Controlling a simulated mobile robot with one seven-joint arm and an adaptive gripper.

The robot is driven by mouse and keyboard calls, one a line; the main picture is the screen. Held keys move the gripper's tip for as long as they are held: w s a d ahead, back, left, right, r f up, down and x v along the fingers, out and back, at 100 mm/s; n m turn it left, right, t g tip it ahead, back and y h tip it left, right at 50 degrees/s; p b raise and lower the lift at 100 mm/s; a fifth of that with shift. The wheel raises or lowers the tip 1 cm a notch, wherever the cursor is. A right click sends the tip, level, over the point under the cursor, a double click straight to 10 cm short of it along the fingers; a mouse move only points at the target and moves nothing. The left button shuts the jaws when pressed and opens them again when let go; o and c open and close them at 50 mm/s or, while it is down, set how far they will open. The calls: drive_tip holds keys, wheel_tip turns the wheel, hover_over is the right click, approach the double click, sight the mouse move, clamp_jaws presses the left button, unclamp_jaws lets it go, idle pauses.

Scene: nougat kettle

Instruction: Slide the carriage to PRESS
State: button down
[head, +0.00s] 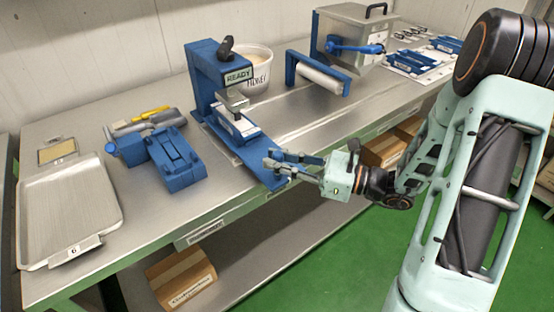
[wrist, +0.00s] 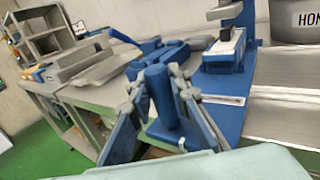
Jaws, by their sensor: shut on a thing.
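The blue press (head: 203,78) stands on the bench with a READY sign (head: 239,76) on it. The carriage, a blue block with a pale top (head: 243,127), sits under the press head on a long blue plate (head: 258,165) that reaches the bench's front edge. It also shows in the wrist view (wrist: 223,52). My gripper (head: 274,162) is at the plate's front end. In the wrist view my gripper (wrist: 165,100) has its fingers on both sides of an upright blue post (wrist: 162,92), shut on it. How the post joins the carriage is hidden. No PRESS mark is readable.
A blue fixture (head: 175,160) and a metal tray (head: 68,215) stand left of the press. A honey tub (head: 253,72) is behind it. A blue-framed roller (head: 318,76) and a metal box (head: 352,32) are to the right. Bench between press and roller is clear.

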drive_tip(key=shift+s+a+f, duration=0.1)
drive_tip(key=shift+s+a, duration=0.05)
drive_tip(key=shift+s, duration=0.05)
drive_tip(key=c, duration=1.8)
unclamp_jaws()
drive_tip(key=shift+a, duration=0.1)
drive_tip(key=shift+o, duration=0.2)
drive_tip(key=shift+d, duration=0.2)
drive_tip(key=shift+s+d, duration=0.1)
drive_tip(key=shift+d, duration=0.25)
drive_tip(key=v, duration=1.1)
